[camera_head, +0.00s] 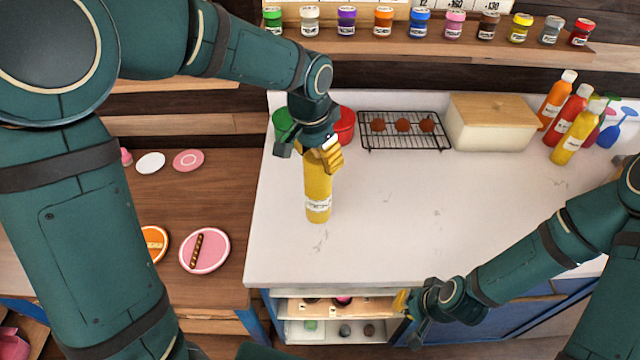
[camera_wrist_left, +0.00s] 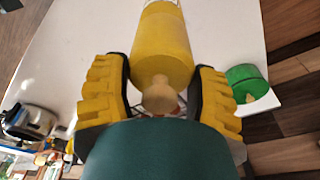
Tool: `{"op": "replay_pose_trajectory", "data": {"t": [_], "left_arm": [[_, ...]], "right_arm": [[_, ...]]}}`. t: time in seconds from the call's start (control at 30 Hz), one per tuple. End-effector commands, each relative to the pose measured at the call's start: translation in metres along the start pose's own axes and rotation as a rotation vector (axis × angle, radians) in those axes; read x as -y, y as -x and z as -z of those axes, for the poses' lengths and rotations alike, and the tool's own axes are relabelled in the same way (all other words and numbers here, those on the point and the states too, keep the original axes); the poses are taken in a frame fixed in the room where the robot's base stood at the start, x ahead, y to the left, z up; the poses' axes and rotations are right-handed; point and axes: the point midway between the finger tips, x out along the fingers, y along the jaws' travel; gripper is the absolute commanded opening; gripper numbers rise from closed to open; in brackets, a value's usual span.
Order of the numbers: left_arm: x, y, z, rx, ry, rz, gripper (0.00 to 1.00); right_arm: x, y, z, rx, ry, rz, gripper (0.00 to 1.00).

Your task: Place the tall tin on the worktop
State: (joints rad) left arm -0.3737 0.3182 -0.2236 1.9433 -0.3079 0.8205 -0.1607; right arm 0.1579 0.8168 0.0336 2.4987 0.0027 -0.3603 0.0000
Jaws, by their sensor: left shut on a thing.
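The tall tin is a yellow cylinder (camera_head: 318,192) with a pale label near its bottom. It is upright over the white worktop (camera_head: 400,225), towards its left side. I cannot tell whether its base touches the surface. My left gripper (camera_head: 324,158) is around its upper end from above. In the left wrist view the yellow tin (camera_wrist_left: 162,45) with a pale knob on top sits between the two yellow-padded fingers (camera_wrist_left: 160,95), which are shut on it. My right gripper (camera_head: 404,318) is low in front of the worktop's front edge, and its finger opening is unclear.
A green canister (camera_head: 283,122) and a red one (camera_head: 346,125) stand behind the left gripper. A wire rack (camera_head: 403,140), a lidded bin (camera_head: 492,130) and several bottles (camera_head: 568,130) line the back. The worktop's middle is clear. A shelf of jars (camera_head: 420,42) hangs above.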

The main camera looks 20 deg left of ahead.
Motion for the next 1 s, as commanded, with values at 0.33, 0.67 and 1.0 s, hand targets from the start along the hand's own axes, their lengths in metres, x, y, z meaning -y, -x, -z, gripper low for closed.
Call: {"op": "replay_pose_trajectory", "data": {"t": [0.33, 0.67, 1.0], "left_arm": [[0.0, -0.041, -0.006, 0.001, 0.0, 0.0, 0.18], [0.0, -0.064, -0.009, -0.002, 0.0, 0.001, 0.18], [0.0, -0.066, -0.01, -0.001, 0.0, 0.0, 0.84]], "right_arm": [[-0.001, -0.002, 0.0, -0.001, 0.0, 0.0, 0.0], [-0.001, -0.002, 0.0, -0.001, 0.0, 0.0, 0.0], [-0.002, -0.005, 0.0, -0.001, 0.0, -0.001, 0.0]]}}
